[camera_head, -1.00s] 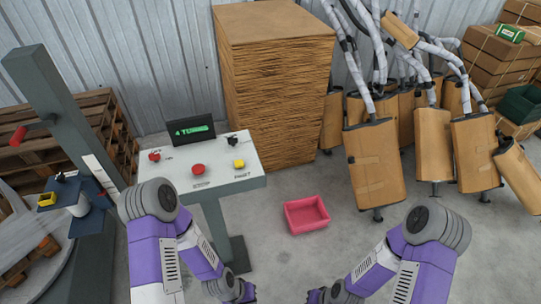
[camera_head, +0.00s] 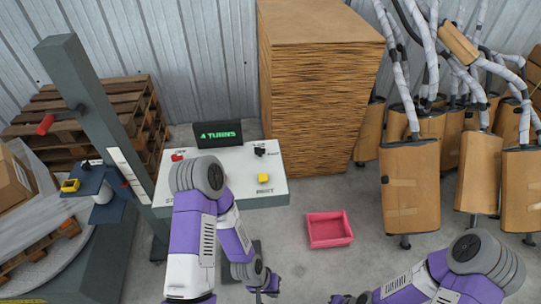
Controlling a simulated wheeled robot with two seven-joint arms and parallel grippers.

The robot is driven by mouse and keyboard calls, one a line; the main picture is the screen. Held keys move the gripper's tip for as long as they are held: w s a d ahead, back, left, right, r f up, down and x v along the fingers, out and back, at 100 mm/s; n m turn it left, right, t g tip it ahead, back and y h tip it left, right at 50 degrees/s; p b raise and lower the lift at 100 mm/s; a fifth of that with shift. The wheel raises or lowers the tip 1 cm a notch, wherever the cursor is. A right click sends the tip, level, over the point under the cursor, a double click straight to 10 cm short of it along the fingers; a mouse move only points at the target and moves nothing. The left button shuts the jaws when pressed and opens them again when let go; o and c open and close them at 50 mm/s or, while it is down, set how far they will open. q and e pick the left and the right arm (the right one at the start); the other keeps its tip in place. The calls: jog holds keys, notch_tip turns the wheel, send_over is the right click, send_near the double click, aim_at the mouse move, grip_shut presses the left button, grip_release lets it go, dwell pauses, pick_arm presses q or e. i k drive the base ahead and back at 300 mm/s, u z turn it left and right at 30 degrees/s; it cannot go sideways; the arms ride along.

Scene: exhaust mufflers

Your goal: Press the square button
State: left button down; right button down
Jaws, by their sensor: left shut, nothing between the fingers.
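The control panel (camera_head: 225,160) is a white slanted top on a grey stand. The yellow square button (camera_head: 263,178) sits near its right front, above a printed label. A small red knob (camera_head: 177,157) is at the panel's back left and a black switch (camera_head: 260,152) at the back right. My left arm crosses in front of the panel and hides its middle. My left gripper (camera_head: 268,284) is shut and empty, low in front of the stand, below and apart from the yellow button. My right gripper (camera_head: 345,298) is at the bottom edge, mostly cut off.
A dark display (camera_head: 219,134) reading "4 TURNS" stands behind the panel. A pink bin (camera_head: 329,230) lies on the floor to the right. A tall stack of brown sheets (camera_head: 318,100) stands behind. Mufflers (camera_head: 411,187) hang at the right, and a grey post (camera_head: 95,110) stands left.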

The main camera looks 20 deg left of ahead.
aim_at(263, 178)
jog(key=i, duration=0.3)
jog(key=u, duration=0.9)
